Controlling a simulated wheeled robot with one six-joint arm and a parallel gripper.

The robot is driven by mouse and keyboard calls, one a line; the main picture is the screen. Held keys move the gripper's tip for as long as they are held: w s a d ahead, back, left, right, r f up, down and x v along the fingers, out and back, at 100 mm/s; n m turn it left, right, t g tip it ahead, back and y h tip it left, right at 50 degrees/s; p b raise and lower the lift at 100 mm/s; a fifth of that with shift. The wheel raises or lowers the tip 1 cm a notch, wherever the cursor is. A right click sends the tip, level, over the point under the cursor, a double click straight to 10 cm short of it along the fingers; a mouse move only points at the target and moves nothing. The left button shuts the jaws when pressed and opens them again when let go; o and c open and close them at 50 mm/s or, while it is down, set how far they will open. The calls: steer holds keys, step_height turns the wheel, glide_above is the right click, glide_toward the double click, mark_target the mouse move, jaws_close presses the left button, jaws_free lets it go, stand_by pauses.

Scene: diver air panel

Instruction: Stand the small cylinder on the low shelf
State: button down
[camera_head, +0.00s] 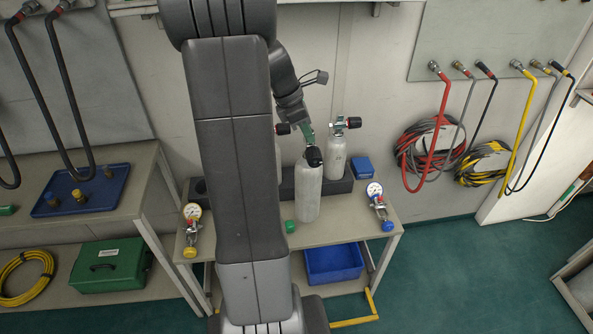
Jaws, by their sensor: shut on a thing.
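A pale grey cylinder (308,192) with a black valve top is upright at the front middle of the bench top (336,228). My gripper (308,138) is at its top, shut on it around the valve; the fingers are small and partly hidden. I cannot tell whether the cylinder's base touches the bench or is just above it. A second grey cylinder (336,156) with a red-ended valve stands behind to the right. Another cylinder behind is mostly hidden. The low shelf under the bench is largely hidden by my arm; a blue bin (333,263) is at its level.
A dark rack (346,184) lies along the bench's back. Gauges stand at the bench's left (192,222) and right (377,201). A green thing (290,226) is beside the cylinder. A yellow rail (357,318) juts out low in front. Green floor at right is clear.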

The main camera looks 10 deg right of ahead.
mark_target(306, 155)
steer(key=shift+f, duration=4.1)
steer(key=c, duration=1.7)
jaws_free()
steer(key=shift+f, duration=0.15)
steer(key=o, duration=0.4)
steer(key=shift+s, duration=0.1)
